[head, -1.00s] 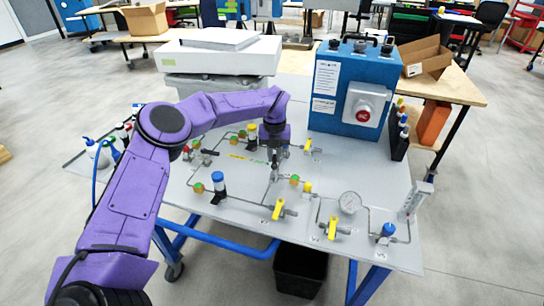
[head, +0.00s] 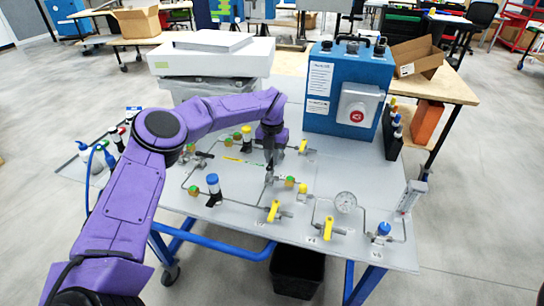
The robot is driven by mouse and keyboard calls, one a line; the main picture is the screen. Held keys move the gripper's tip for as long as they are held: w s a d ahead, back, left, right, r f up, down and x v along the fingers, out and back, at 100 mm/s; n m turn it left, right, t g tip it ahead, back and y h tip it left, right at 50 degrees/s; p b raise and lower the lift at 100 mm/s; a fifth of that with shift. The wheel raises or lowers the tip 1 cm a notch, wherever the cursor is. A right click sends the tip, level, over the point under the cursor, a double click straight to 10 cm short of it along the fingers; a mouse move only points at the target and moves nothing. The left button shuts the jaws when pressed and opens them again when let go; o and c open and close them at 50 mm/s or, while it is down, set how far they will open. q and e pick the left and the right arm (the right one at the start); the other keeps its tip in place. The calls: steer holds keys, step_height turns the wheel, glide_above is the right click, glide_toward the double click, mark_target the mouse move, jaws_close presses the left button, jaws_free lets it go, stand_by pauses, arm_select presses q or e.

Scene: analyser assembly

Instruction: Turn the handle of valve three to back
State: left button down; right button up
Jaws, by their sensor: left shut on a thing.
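The grey valve panel (head: 230,190) lies on a blue-framed bench, with pipes and several yellow-handled valves. One yellow handle (head: 303,146) is at the back right, one (head: 273,210) near the front middle, and one (head: 328,229) further right at the front. I cannot read the small labels well enough to tell which is valve three. My left gripper (head: 269,164) points down over the middle of the panel, just above a grey pipe fitting (head: 268,181). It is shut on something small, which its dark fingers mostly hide. My right gripper is not in view.
A blue control box (head: 346,95) with a red button stands at the back right of the panel. A white device (head: 212,57) is at the back left. Upright blue-capped (head: 213,185) and black-and-yellow (head: 247,138) parts, plus a gauge (head: 345,202), stand up near the pipes.

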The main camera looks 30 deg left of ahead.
mark_target(272, 161)
arm_select(q)
steer(key=c, duration=1.1)
jaws_free()
step_height(272, 161, up, 10)
steer(key=shift+r+b, duration=0.25)
steer(key=shift+b, duration=0.45)
